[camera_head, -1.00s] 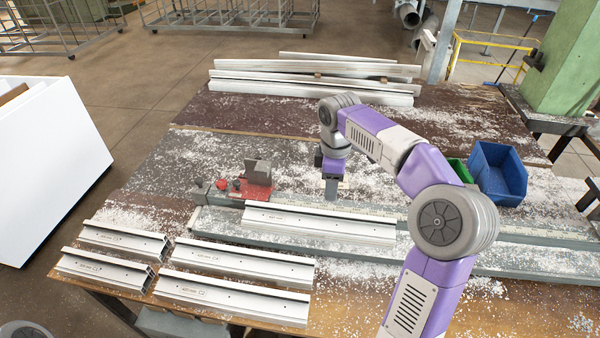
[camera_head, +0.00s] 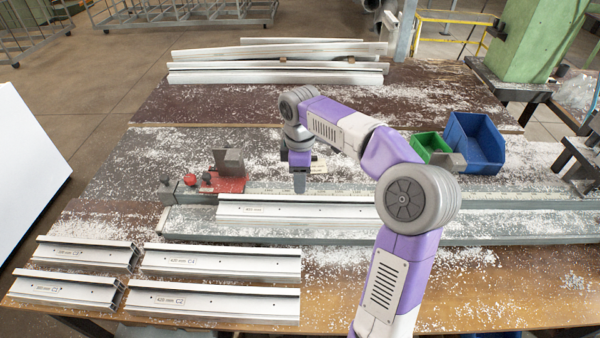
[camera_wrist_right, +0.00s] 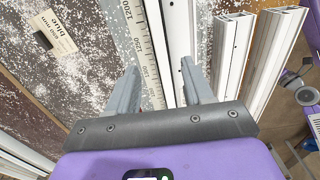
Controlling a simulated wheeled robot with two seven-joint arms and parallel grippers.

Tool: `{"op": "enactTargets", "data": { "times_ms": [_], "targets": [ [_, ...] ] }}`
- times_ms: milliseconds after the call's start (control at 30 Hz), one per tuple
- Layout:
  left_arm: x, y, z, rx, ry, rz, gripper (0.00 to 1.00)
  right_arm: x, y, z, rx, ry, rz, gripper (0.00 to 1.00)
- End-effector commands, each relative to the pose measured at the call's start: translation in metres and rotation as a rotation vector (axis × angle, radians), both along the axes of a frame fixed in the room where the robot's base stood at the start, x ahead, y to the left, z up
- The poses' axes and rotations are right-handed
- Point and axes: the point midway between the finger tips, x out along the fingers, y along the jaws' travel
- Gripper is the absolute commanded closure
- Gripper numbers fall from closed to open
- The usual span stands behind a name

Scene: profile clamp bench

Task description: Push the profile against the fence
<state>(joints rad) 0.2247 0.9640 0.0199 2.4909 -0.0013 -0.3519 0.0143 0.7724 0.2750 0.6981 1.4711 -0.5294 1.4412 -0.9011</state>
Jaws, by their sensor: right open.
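A white aluminium profile (camera_head: 300,212) lies lengthwise on the grey clamp bench (camera_head: 185,222), along a rail with a ruler scale (camera_head: 350,192). I take the rail to be the fence, but cannot tell which edge it is. My right gripper (camera_head: 299,188) points down near the profile's far long side, left of its middle. In the right wrist view the gripper (camera_wrist_right: 160,88) is open with nothing gripped; the ruler (camera_wrist_right: 142,40) and the white profile (camera_wrist_right: 182,45) run between and beyond its fingers. Whether a finger touches the profile is unclear. My left gripper is not in view.
A red clamp block (camera_head: 224,180) stands at the bench's left end. Several cut profiles (camera_head: 220,262) lie at the front left; long profiles (camera_head: 275,73) lie at the back. Blue (camera_head: 475,143) and green (camera_head: 430,143) bins stand at the right. A label card (camera_wrist_right: 52,33) lies beyond the ruler.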

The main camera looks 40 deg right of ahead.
Motion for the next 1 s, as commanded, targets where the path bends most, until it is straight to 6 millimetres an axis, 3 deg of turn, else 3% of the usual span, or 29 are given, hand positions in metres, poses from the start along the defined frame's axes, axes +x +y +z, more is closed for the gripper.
{"op": "enactTargets", "data": {
  "times_ms": [100,300,500,767,1000],
  "targets": [
    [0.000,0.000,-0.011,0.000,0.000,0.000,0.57,-0.001,0.000,-0.024,0.002,0.004,0.000,0.49],
    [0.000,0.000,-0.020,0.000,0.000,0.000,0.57,-0.001,0.000,-0.050,0.001,0.002,-0.001,0.49],
    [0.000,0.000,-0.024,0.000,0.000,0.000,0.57,0.000,0.000,-0.060,0.001,-0.001,0.000,0.49],
    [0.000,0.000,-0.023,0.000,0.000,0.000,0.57,0.000,0.000,-0.060,0.001,-0.001,0.000,0.49],
    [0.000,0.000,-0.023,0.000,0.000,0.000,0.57,0.000,0.000,-0.060,0.001,-0.001,-0.001,0.84]
  ]
}}
